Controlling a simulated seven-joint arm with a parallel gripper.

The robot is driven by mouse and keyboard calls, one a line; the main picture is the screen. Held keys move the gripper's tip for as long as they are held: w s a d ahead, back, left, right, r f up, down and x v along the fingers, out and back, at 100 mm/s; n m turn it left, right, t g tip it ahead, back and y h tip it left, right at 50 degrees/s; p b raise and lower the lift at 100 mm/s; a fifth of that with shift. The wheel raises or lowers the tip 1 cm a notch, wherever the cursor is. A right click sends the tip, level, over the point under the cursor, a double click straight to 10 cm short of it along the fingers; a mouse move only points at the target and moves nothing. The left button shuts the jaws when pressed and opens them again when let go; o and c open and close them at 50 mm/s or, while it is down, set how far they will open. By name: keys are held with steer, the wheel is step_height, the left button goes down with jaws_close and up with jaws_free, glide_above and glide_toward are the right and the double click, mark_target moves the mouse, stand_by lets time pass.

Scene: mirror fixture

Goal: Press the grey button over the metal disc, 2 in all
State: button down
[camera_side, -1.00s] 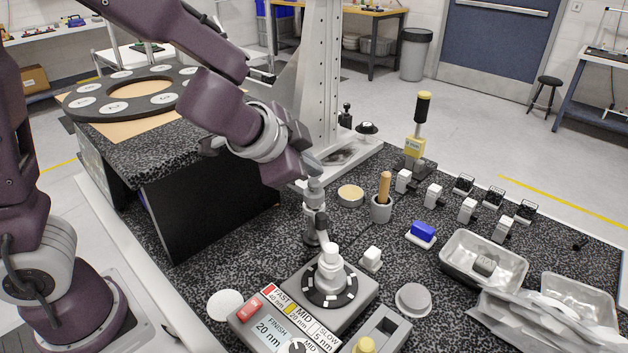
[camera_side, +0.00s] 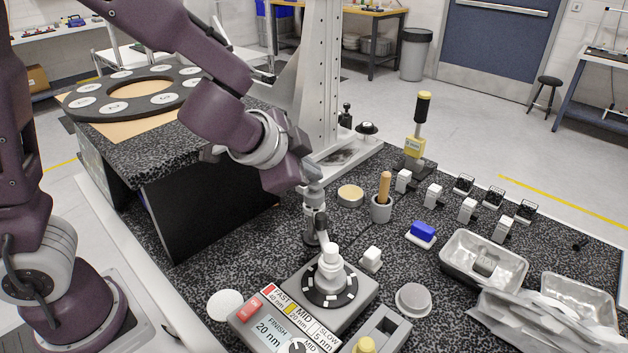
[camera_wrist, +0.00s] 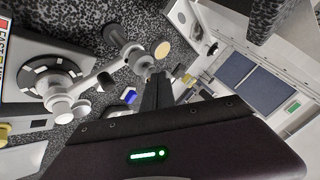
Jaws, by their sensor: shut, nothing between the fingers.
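My gripper (camera_side: 312,176) is low over the bench, with its dark fingers also seen in the wrist view (camera_wrist: 153,85). It is shut and empty. Its tip is at or just above the top of an upright grey post (camera_side: 314,222); I cannot tell whether they touch. The post stands behind a polishing unit with a dark ringed disc (camera_side: 318,296) and a white knob (camera_side: 331,256), also seen in the wrist view (camera_wrist: 60,104). A flat grey metal-looking disc (camera_side: 413,299) lies to the right. I cannot make out which part is the grey button.
A tan disc (camera_side: 350,195), a wood-handled tool in a grey cup (camera_side: 381,208), a white block (camera_side: 371,258) and a blue-topped block (camera_side: 422,232) stand nearby. Metal trays (camera_side: 458,275) are at right. A tall pale column (camera_side: 323,80) rises behind my gripper.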

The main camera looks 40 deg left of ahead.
mark_target(311, 186)
steer(key=shift+f, duration=0.25)
stand_by(0.3)
steer(key=shift+r, duration=1)
steer(key=shift+r, duration=2.55)
